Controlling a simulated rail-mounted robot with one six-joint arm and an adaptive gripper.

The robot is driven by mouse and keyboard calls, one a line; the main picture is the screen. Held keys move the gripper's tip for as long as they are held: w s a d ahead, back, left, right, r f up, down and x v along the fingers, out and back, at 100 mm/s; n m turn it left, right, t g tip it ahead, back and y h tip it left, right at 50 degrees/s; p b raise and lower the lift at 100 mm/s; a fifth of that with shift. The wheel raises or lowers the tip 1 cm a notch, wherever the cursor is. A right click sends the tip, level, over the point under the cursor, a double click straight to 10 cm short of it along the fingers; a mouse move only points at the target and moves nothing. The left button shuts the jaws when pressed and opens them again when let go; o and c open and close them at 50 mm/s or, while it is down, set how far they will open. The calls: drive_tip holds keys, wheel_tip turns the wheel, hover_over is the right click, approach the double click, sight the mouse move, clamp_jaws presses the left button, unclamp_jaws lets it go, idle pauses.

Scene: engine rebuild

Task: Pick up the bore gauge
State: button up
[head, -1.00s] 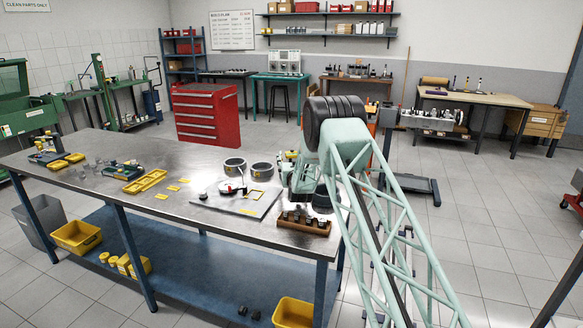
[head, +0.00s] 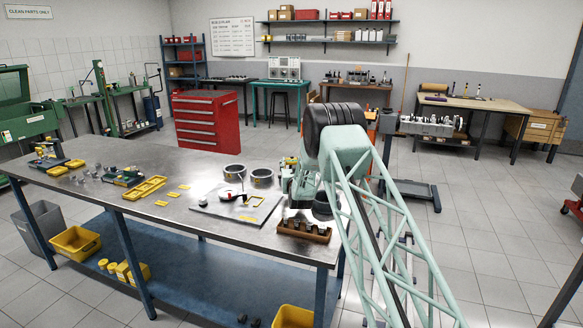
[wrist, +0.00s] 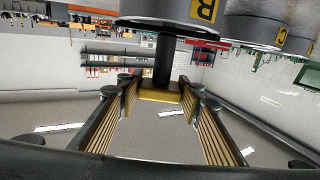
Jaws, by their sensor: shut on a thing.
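In the wrist view my gripper (wrist: 160,88) is shut on a dark upright rod with a yellow end, which I take to be the bore gauge (wrist: 164,62). The yellow end sits between the two ribbed fingers, and the rod runs toward the top of the picture, where its far end is hidden behind the ring marked B. In the head view my gripper (head: 300,187) is over the right end of the steel bench (head: 130,215), largely hidden by my own arm. The bore gauge cannot be made out there.
A wooden block with dark parts (head: 304,231) sits at the bench's front right. Yellow trays (head: 145,188) lie farther left.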

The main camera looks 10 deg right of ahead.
drive_tip(key=shift+r+p, duration=0.55)
drive_tip(key=shift+r, duration=4.5)
drive_tip(key=shift+r, duration=0.2)
drive_tip(key=shift+r, duration=0.3)
drive_tip(key=shift+r+b, duration=0.3)
drive_tip(key=shift+r, duration=0.05)
drive_tip(key=shift+r, duration=0.6)
